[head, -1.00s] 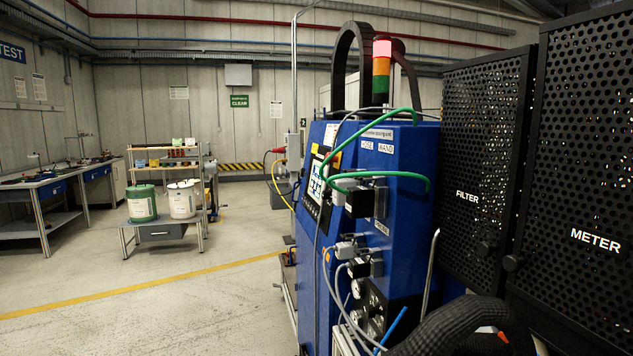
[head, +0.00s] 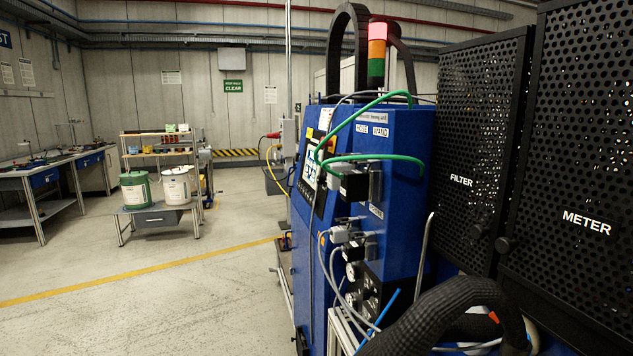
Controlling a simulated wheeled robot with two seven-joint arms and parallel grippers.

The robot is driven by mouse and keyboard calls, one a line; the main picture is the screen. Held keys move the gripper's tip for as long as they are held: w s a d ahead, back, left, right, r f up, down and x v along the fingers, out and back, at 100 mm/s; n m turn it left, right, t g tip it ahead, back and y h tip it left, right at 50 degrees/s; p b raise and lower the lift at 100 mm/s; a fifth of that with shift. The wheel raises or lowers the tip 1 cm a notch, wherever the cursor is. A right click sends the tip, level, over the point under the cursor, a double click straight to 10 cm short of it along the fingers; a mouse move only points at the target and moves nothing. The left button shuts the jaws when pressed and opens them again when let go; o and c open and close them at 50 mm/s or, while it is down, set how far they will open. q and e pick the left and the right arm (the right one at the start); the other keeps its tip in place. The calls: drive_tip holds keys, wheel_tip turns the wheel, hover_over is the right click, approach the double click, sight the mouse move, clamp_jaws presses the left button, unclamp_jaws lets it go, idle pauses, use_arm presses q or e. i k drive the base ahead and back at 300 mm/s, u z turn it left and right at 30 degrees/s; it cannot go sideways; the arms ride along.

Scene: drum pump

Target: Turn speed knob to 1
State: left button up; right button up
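A blue machine cabinet (head: 402,200) stands right of centre in the head view, seen at a steep angle. A control panel with a lit screen (head: 310,166) is on its left-facing side. Round black and white dials or gauges (head: 362,285) sit low on its near side, partly behind hoses. I cannot make out which part is the speed knob, nor any number marks. Neither of my grippers shows in the view.
Black perforated doors marked FILTER (head: 485,150) and METER (head: 570,160) stand close on the right. A thick black hose (head: 440,310) fills the lower right. A bench with a green bucket (head: 136,190) and a white bucket (head: 177,186) stands at left. Open floor (head: 180,310) lies left of the cabinet.

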sight(320, 179)
drive_tip(key=u, duration=0.45)
drive_tip(key=k, duration=0.5)
drive_tip(key=u, duration=1)
drive_tip(key=i, duration=1.25)
drive_tip(key=z, duration=1.2)
drive_tip(key=i, duration=0.85)
drive_tip(key=z, duration=0.95)
